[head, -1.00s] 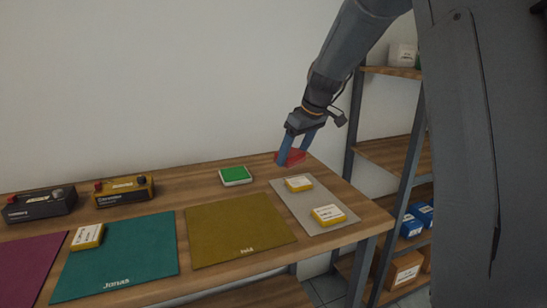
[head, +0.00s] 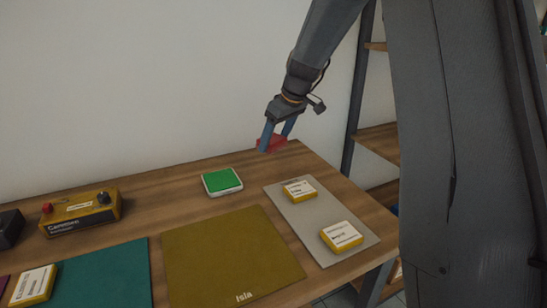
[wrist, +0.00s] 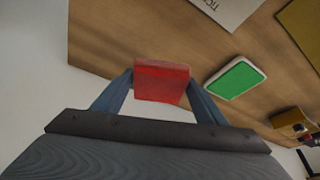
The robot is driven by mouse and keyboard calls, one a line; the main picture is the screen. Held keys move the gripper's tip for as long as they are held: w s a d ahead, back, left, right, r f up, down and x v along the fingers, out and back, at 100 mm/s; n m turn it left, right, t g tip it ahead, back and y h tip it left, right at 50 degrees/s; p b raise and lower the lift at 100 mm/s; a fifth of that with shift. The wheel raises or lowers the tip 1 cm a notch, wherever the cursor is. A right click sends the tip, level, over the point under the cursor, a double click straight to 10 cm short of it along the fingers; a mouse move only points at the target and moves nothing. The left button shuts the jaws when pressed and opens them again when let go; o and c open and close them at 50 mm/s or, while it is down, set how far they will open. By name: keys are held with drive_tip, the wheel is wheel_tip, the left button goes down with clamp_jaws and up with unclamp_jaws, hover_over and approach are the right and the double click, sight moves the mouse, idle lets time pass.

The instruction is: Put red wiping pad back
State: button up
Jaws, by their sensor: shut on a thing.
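The red wiping pad (wrist: 161,82) is a small red block between the blue fingers of my gripper (wrist: 160,90) in the wrist view. In the head view the red pad (head: 272,144) is partly hidden by the fingers of my gripper (head: 275,140). My gripper is shut on it near the far right edge of the wooden table. I cannot tell whether the pad touches the table top.
A green pad in a white tray (head: 222,181) sits left of my gripper. A grey mat (head: 305,222) holds two yellow boxes. An olive mat (head: 230,257), a teal mat (head: 105,275) and a yellow device (head: 82,213) are further left. A shelf (head: 380,141) stands behind right.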

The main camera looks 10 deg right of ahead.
sight(271, 165)
drive_tip(key=shift+f+p, duration=0.6)
drive_tip(key=shift+f, duration=2.6)
drive_tip(key=shift+f, duration=0.15)
drive_tip(key=o, duration=1)
drive_tip(key=shift+r, duration=0.4)
drive_tip(key=b+v, duration=0.3)
drive_tip(key=v, duration=0.8)
drive_tip(key=shift+s+r, duration=0.15)
drive_tip(key=shift+r, duration=0.1)
drive_tip(key=shift+d, duration=0.1)
